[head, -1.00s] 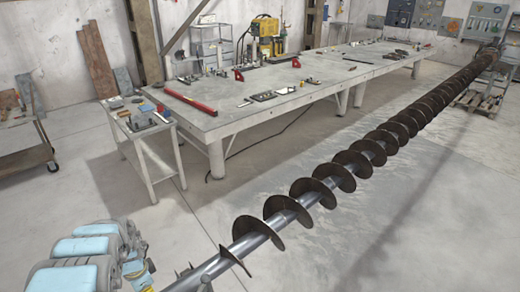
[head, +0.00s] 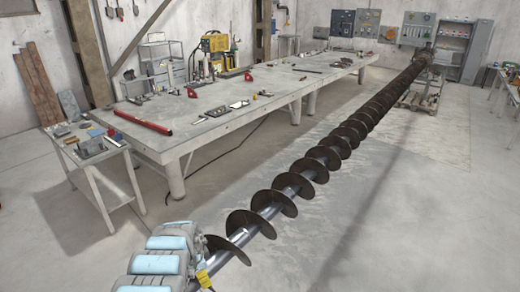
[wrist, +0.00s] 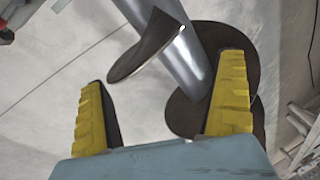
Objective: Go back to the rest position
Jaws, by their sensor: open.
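My gripper (wrist: 165,110) shows in the wrist view with its two yellow ridged fingers wide apart and nothing between them but floor and part of the auger. The auger (wrist: 180,62), a grey shaft with dark brown flights, lies beyond the fingers in that view. Its flights pass behind the right finger. In the head view the long auger (head: 322,160) runs from the bottom middle to the far upper right. My blue and grey arm is at the bottom left, beside the near end of the shaft.
A long grey worktable (head: 215,125) with a red bar (head: 143,122) and tools stands left of the auger. A small side table (head: 95,160) stands at its near left. A support stand (head: 420,98) is under the auger's far end. Floor right of the auger is clear.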

